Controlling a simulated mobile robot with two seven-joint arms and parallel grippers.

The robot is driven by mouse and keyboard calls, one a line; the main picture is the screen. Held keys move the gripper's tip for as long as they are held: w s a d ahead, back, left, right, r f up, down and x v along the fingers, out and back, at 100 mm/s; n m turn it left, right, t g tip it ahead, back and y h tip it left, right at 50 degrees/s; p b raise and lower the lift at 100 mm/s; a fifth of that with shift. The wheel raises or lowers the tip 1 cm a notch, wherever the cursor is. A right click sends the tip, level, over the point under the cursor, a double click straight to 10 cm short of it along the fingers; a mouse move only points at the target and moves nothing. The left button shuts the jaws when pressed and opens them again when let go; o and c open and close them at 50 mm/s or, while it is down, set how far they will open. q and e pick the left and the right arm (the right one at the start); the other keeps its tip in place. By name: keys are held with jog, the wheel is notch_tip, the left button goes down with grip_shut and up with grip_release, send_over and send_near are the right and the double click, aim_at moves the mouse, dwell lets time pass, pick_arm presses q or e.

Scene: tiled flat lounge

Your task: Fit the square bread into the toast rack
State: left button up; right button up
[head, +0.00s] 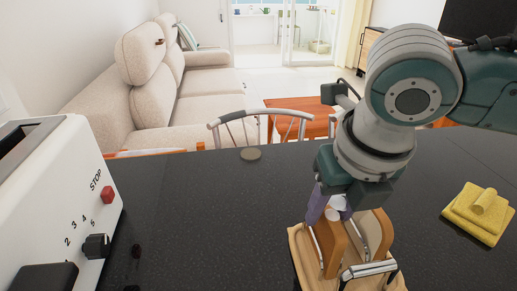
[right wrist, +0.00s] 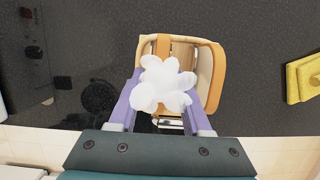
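The toast rack (head: 300,262), a pale wooden base with metal wire dividers, stands on the black counter at the bottom right of the head view. Upright brown-edged slices stand in it, one on the left (head: 332,250) and one on the right (head: 384,232). I cannot tell which is the square bread. My right gripper (head: 334,206), with purple fingers, points down right over the rack. The fingers are apart, with a lumpy white thing (right wrist: 165,85) between or in front of them. The white thing hides the fingertips, so a grip on it cannot be told. My left gripper is out of view.
A white toaster (head: 60,200) with knobs stands at the left. A folded yellow cloth (head: 475,215) lies to the right of the rack. The counter between toaster and rack is mostly clear.

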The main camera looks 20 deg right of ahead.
jog(key=d+p+v, duration=0.1)
jog(key=p+v, duration=0.2)
jog(key=v, duration=0.9)
jog(key=s+a+f+m+t+y, duration=0.1)
jog(key=s+a+f+m+y, duration=0.25)
jog(key=a+m, duration=0.8)
jog(key=s+d+f+m+h, duration=0.2)
jog(key=s+d+f+m, duration=0.3)
jog(key=m, duration=1.4)
jog(key=s+d, duration=0.3)
jog(key=s, duration=0.1)
jog(key=shift+d+f+m, duration=0.15)
jog(key=shift+f+m, duration=0.1)
jog(key=shift+m, duration=0.1)
jog(key=shift+h, duration=0.25)
